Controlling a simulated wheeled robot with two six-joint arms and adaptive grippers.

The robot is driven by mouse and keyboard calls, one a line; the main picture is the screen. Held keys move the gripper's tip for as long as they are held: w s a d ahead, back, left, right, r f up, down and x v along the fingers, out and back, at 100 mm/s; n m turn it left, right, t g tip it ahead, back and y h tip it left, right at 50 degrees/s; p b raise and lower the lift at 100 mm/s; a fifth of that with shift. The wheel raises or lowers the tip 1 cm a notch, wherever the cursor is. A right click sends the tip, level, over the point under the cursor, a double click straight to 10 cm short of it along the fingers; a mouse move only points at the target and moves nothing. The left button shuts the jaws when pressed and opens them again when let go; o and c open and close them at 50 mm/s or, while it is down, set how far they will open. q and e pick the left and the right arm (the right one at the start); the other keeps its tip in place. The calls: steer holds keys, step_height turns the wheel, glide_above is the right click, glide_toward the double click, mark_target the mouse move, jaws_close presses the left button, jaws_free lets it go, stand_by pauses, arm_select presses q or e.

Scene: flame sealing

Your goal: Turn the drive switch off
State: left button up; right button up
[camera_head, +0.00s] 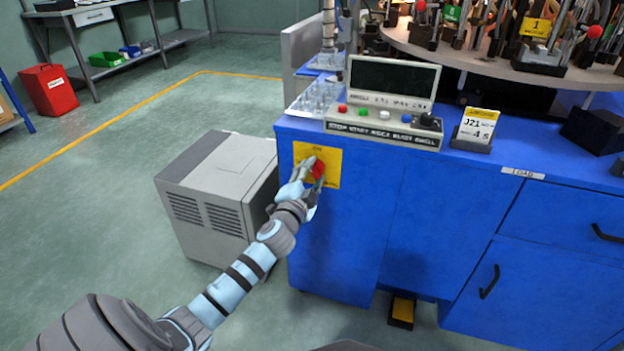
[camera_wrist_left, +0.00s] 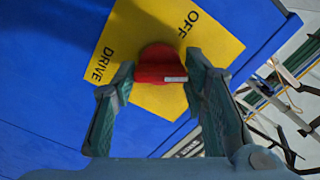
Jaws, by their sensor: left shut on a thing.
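The drive switch is a red knob (camera_head: 318,170) on a yellow plate (camera_head: 333,166) on the front of the blue cabinet (camera_head: 345,230). In the left wrist view the knob (camera_wrist_left: 160,64) has a pale bar across it, and the plate (camera_wrist_left: 138,98) reads OFF and DRIVE. My left gripper (camera_head: 309,176) is at the knob. Its fingers stand on both sides of the knob in the left wrist view (camera_wrist_left: 163,80) and are shut on it. My right gripper is not in view.
A control box (camera_head: 385,132) with coloured buttons and a dark screen (camera_head: 393,80) stand on the cabinet top. A grey unit (camera_head: 215,180) stands on the floor left of the cabinet. A yellow and black pedal (camera_head: 402,312) is below. A round tool-laden table (camera_head: 480,60) is behind.

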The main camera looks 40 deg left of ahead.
arm_select(q)
steer(key=n+b, duration=0.1)
steer(key=n, duration=0.2)
steer(key=shift+f+n, duration=0.15)
steer(key=shift+n, duration=0.15)
steer(key=shift+n+b, duration=0.6)
steer(key=shift+n, duration=0.4)
steer(key=n+b, duration=0.1)
steer(key=n, duration=0.2)
steer(key=shift+n+b, duration=0.4)
steer(key=shift+n, duration=1)
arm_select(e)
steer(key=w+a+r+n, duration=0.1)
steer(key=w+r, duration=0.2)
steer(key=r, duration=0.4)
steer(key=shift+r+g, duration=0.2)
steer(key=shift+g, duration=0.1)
arm_select(q)
steer(key=o, duration=1.2)
steer(key=shift+c, duration=0.2)
steer(key=shift+s, duration=0.1)
